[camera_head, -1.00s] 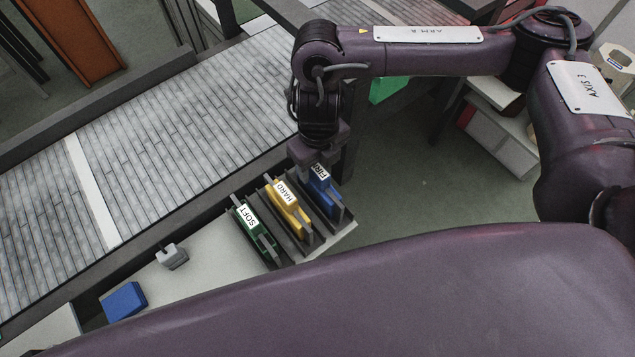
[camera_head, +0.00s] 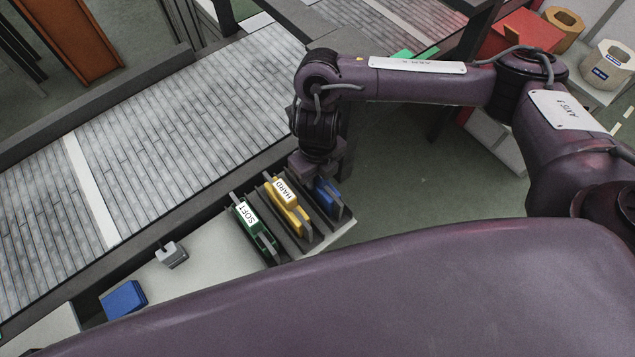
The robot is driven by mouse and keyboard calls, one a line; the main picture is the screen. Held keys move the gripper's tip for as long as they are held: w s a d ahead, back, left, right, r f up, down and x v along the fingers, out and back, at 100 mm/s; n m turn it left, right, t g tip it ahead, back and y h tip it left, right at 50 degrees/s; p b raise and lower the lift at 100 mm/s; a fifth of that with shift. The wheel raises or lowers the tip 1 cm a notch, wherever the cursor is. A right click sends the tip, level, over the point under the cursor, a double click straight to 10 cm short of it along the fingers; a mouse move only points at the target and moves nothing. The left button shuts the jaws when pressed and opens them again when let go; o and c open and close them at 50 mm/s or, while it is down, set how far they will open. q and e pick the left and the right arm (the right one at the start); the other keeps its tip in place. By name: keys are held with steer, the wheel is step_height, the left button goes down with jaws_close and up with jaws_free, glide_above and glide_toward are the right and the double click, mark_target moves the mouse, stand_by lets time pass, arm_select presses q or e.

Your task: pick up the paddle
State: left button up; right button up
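Three paddles stand side by side in a dark slotted rack (camera_head: 302,243) on a pale table. The green paddle (camera_head: 254,228) is labelled SOFT and the yellow paddle (camera_head: 286,205) is labelled HARD. The blue paddle (camera_head: 328,197) is at the right end; its label is now hidden under my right arm. My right gripper (camera_head: 318,178) points down at the top of the blue paddle. Its fingertips are hidden, so I cannot tell whether it touches or grips the paddle. My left gripper does not show.
A blue block (camera_head: 123,299) and a small grey object (camera_head: 172,255) lie on the pale table (camera_head: 205,285) left of the rack. A grey slatted conveyor (camera_head: 170,140) runs behind. My own purple body covers the lower part.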

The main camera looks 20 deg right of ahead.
jaws_close()
steer(key=shift+r, duration=0.1)
